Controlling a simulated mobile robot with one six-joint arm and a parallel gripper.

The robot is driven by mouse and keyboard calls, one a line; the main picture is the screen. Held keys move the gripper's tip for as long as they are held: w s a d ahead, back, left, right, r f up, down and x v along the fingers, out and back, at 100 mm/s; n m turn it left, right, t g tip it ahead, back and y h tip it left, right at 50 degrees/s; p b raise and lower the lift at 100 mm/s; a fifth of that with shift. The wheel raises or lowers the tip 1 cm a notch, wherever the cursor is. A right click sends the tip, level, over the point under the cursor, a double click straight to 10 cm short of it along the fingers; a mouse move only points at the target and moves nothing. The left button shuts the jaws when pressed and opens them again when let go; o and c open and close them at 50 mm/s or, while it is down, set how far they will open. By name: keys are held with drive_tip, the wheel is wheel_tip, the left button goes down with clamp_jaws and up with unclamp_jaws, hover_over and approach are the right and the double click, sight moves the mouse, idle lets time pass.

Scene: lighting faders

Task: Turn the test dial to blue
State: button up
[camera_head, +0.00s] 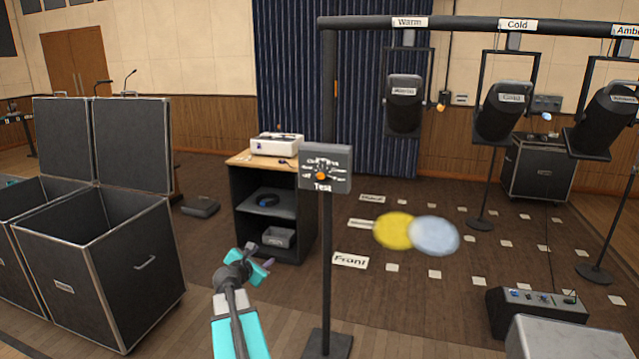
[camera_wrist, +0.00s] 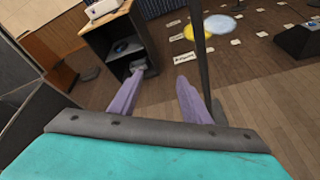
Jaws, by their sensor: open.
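The test dial box (camera_head: 325,168) is a small grey panel labelled "Test" on a black upright pole, in the middle of the head view. Its dial has an orange knob (camera_head: 321,176) with small white marks around it, too small to read. My gripper (camera_head: 266,268) is below and left of the box, apart from it and from the pole. In the wrist view my gripper (camera_wrist: 158,88) shows two purple fingers spread apart with nothing between them. The pole (camera_wrist: 200,55) stands just behind the right finger in that view. The dial box is not seen there.
A shelf cart (camera_head: 238,215) with a white device on top stands behind the pole. Open black cases (camera_head: 105,265) are at left. Lamps (camera_head: 404,105) hang from the overhead bar. Yellow (camera_head: 394,231) and pale blue (camera_head: 434,236) light spots lie on the floor. A control box (camera_head: 538,306) sits at lower right.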

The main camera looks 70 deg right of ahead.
drive_tip(key=s+d+r+n+h, duration=0.2)
drive_tip(key=s+d+r, duration=0.35)
drive_tip(key=r, duration=0.45)
drive_tip(key=n+g+h, duration=0.1)
drive_tip(key=n+h, duration=0.1)
drive_tip(key=n, duration=0.1)
approach(321, 176)
drive_tip(key=a, duration=0.5)
drive_tip(key=shift+s+a+f, duration=0.1)
drive_tip(key=shift+a+f, duration=0.1)
drive_tip(key=shift+a, duration=0.05)
drive_tip(key=shift+d+p, duration=0.15)
drive_tip(key=shift+p, duration=0.15)
drive_tip(key=shift+w+d+p, duration=0.15)
drive_tip(key=shift+d+p, duration=0.15)
drive_tip(key=shift+d, duration=1.95)
drive_tip(key=shift+w+d+p, duration=0.15)
drive_tip(key=shift+d+p, duration=0.1)
drive_tip(key=shift+d, duration=2)
drive_tip(key=shift+w+d+p, duration=0.15)
drive_tip(key=shift+d+p, duration=0.15)
drive_tip(key=shift+d, duration=1.95)
